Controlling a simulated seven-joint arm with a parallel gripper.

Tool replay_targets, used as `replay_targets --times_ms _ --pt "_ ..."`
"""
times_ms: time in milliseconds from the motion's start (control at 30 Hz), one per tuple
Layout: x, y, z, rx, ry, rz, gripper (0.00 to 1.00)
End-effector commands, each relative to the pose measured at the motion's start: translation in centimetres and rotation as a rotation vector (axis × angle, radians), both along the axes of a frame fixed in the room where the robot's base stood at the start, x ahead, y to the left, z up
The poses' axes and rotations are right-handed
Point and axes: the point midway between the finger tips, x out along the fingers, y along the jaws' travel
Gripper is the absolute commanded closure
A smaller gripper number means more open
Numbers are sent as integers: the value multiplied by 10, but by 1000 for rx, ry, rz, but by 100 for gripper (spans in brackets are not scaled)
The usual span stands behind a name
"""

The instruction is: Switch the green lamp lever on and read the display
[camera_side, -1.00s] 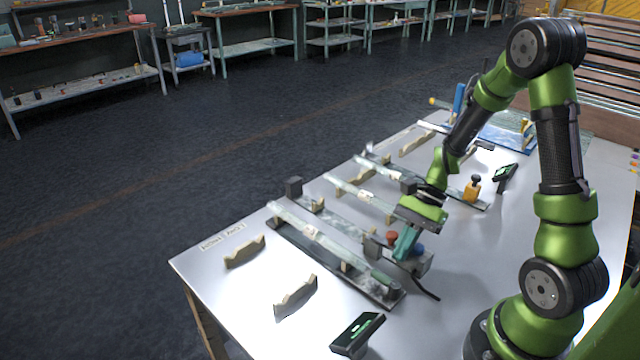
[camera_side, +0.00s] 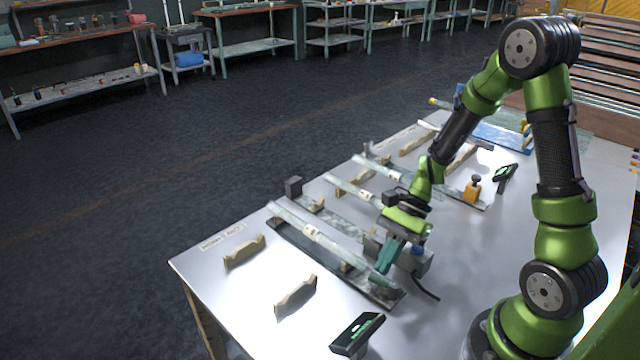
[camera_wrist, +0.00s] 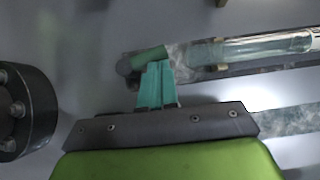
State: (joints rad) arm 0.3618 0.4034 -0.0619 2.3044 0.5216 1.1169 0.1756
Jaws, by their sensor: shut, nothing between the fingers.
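A green lever-like piece (camera_side: 382,281) sits at the near right end of the front glass-tube fixture. In the wrist view the green piece (camera_wrist: 150,54) ends in a dark round part. My gripper (camera_side: 381,268) is shut and empty, its teal fingers pointing down right at the green piece. In the wrist view the fingertips (camera_wrist: 159,65) overlap its near edge; I cannot tell whether they touch. A display (camera_side: 358,333) with a lit green screen stands at the front edge; its text is too small to read. A second display (camera_side: 505,172) stands farther back.
The front glass tube (camera_side: 310,232) lies along a dark rail. A grey box (camera_side: 412,262) with a blue knob stands beside my fingers. Wooden cradles (camera_side: 296,296) lie at the front left. A yellow block (camera_side: 472,191) stands behind. The table's near right is mostly clear.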

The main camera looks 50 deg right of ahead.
Motion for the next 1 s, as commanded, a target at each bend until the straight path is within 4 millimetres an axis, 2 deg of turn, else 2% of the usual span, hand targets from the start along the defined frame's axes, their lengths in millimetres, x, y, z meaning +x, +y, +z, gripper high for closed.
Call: replay_targets --times_ms 233,367,800,1000 --pt "0 -3 3 -1 -2 0 100" --pt "1 -13 14 -2 -4 -2 100" --pt "1 -79 94 -3 -4 -5 100" --pt "0 -100 120 -2 -2 -2 100"
